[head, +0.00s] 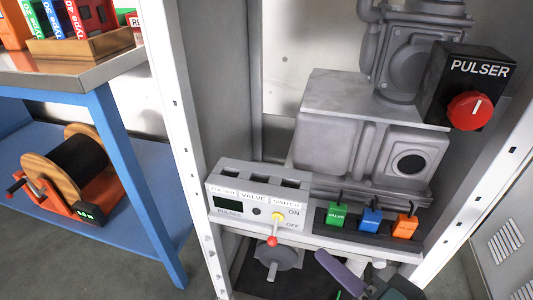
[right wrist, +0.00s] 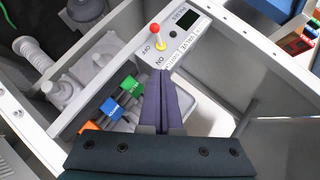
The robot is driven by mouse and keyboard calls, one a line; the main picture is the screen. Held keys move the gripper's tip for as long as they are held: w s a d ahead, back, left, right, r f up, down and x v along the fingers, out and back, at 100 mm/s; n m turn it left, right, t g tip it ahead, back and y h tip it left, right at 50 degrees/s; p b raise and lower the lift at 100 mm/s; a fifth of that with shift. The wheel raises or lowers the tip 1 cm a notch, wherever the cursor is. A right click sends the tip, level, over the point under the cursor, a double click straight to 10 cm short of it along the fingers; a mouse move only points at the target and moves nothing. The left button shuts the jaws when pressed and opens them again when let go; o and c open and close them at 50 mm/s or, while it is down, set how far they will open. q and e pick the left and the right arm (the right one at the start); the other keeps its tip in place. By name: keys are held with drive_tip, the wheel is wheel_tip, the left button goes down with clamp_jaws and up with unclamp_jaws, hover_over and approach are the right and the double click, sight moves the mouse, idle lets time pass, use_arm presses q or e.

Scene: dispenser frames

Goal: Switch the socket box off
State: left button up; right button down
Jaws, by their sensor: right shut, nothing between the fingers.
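The grey socket box (head: 255,195) sits on the front rail of the white frame, with labels, a small dark display and a switch. The switch lever (head: 273,228) has a yellow base and a red ball tip. In the head view it points down and outward, past the OFF mark; which position it is set in I cannot tell. It also shows in the right wrist view (right wrist: 158,37). My right gripper (head: 322,254) is shut and empty, below and right of the lever, apart from it. Its purple fingers (right wrist: 158,74) point toward the box. My left gripper is not in view.
Green (head: 338,214), blue (head: 370,219) and orange (head: 404,226) plugs stand right of the box. Behind are grey machinery (head: 340,115) and a black PULSER box (head: 465,85) with a red knob. Frame posts bound both sides. A blue bench (head: 130,180) stands left.

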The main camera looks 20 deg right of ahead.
drive_tip(key=shift+f+p+v, duration=0.1)
drive_tip(key=shift+p+v, duration=0.05)
drive_tip(key=shift+v, duration=0.75)
drive_tip(key=shift+f+p+v, duration=0.15)
drive_tip(key=shift+v, duration=0.7)
drive_tip(key=shift+s+r, duration=0.1)
